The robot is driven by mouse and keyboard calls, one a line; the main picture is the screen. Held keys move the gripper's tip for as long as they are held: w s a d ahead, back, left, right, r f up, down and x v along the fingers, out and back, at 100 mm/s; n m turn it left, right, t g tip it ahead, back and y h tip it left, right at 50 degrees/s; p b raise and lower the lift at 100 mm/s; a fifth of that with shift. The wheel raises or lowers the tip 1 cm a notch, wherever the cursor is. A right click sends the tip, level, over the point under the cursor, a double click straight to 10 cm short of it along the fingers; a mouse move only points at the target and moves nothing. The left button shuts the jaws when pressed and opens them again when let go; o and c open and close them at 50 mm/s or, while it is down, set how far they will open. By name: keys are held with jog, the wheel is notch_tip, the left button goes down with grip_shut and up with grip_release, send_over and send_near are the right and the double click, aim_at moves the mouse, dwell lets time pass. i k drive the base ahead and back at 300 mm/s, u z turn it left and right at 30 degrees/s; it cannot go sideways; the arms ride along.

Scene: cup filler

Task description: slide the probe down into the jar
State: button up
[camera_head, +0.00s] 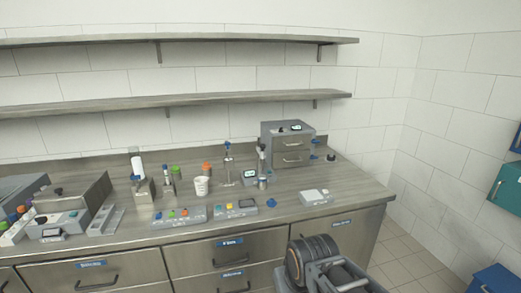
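A slim dark-topped upright piece (262,158), which looks like the probe, stands beside a small meter with a lit screen (249,177). A small grey jar-like vessel (263,184) sits just below it on the bench. The probe's lower end is too small to tell whether it is above or inside the vessel. My gripper's fingers are not in view. Only part of my arm shows at the bottom, in front of the bench and well apart from the probe.
A thin stand (228,165) and a white cup (201,187) are left of the meter. A grey drawer box (288,146) stands behind. Button panels (180,216) and a white scale-like box (315,197) lie near the front edge. The bench's right end is mostly clear.

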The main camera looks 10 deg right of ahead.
aim_at(260, 151)
jog(key=u, duration=0.6)
jog(key=i, duration=1.2)
jog(key=z, duration=0.35)
